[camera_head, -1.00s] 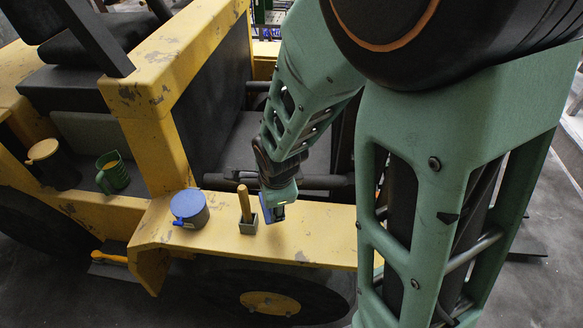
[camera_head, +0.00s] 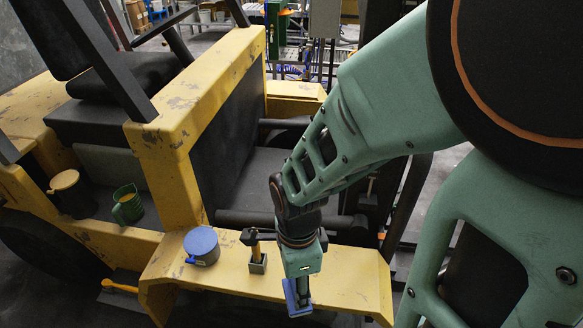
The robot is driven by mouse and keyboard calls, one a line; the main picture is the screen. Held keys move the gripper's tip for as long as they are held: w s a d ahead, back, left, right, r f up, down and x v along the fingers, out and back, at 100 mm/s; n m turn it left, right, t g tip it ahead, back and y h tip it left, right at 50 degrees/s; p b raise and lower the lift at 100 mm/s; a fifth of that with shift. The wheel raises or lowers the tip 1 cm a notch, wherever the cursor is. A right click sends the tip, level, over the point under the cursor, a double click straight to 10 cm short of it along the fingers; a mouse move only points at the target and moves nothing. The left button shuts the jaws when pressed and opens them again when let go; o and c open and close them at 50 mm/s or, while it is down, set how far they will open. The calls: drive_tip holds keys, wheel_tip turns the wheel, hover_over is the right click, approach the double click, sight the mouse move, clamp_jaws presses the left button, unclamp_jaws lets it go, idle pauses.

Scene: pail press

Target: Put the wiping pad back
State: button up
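The wiping pad (camera_head: 290,297) is a flat blue piece at the lower end of my gripper (camera_head: 301,287), over the front part of the yellow ledge (camera_head: 345,282). My gripper points down and appears shut on the pad's dark upper part; the fingertips are small and partly hidden. Whether the pad touches the ledge is unclear.
A blue-lidded pail (camera_head: 202,247) stands on the ledge, left of the holder. An orange-handled tool (camera_head: 120,286) lies low at left. The ledge's right end looks clear.

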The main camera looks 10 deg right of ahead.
drive_tip(key=p, duration=0.1)
drive_tip(key=w+d+p, duration=0.1)
drive_tip(key=p, duration=0.1)
drive_tip(key=shift+w+f, duration=0.2)
drive_tip(key=shift+w, duration=0.1)
drive_tip(key=shift+w+d+f+p, duration=0.2)
drive_tip(key=shift+w+d+f, duration=0.8)
drive_tip(key=shift+w+f, duration=0.9)
drive_tip(key=shift+w+d+f+p, duration=0.15)
drive_tip(key=shift+w+d+f, duration=1.1)
drive_tip(key=shift+f, duration=1)
drive_tip(key=shift+w+d+f+p, duration=0.2)
drive_tip(key=shift+w+d+f, duration=0.55)
drive_tip(key=shift+w+f, duration=1.3)
drive_tip(key=shift+s+f, duration=0.1)
drive_tip(key=o, duration=1.1)
wheel_tip(320, 180, up, 12)
